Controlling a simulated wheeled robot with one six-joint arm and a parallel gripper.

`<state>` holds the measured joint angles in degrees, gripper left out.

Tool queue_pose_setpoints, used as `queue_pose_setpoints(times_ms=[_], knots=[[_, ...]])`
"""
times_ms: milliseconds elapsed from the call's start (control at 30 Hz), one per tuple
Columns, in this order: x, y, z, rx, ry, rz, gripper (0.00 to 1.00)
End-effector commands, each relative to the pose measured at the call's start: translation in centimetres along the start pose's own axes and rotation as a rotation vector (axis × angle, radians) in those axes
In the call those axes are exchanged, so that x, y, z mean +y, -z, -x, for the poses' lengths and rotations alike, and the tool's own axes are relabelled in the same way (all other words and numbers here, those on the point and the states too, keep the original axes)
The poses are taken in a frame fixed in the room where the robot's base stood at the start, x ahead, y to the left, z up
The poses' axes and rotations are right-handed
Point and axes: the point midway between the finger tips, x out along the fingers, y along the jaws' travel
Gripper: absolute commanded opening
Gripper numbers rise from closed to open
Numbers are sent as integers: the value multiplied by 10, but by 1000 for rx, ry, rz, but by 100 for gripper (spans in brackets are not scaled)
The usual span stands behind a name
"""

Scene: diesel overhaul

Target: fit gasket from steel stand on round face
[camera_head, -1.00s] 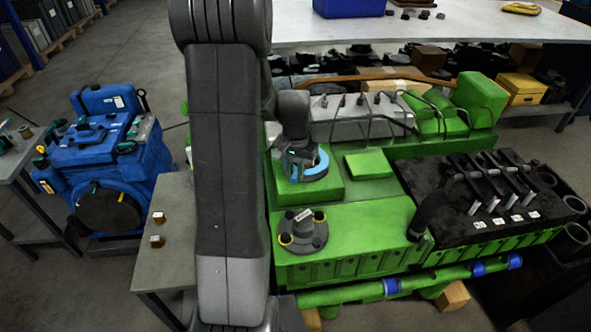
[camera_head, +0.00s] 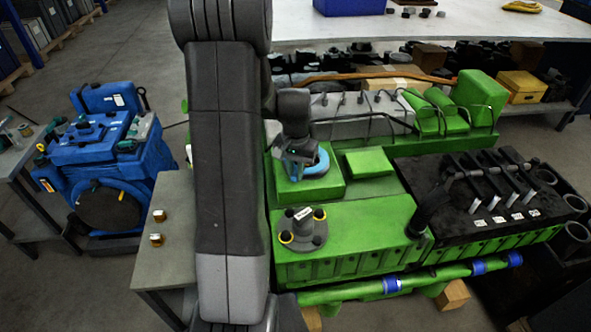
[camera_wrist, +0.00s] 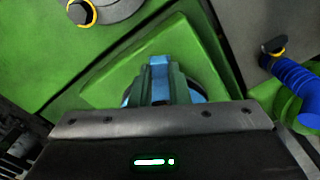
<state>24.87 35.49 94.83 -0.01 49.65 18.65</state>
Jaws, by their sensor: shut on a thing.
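The light blue ring gasket (camera_head: 323,162) is at the raised green block on the green engine; it also shows in the wrist view (camera_wrist: 159,72). My gripper (camera_head: 297,170) is shut on one side of its rim, and its fingers show in the wrist view (camera_wrist: 160,75). The round face under the gasket is mostly hidden by the ring and my gripper. I cannot tell whether the gasket touches it or hovers just above. The steel stand (camera_head: 165,270) is left of my arm, with no gasket visible on it.
Two small brass parts (camera_head: 157,240) are on the stand. A grey flanged part (camera_head: 304,232) with yellow rings sits on the green cover in front. A low green block (camera_head: 368,162) is right of my gripper. A blue engine (camera_head: 105,150) stands at left.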

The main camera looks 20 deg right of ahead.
Motion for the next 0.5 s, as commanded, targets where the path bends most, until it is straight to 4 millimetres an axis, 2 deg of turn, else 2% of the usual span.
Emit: queue_pose_setpoints(times_ms=[500], knots=[[0,0,-12,0,0,0,0]])
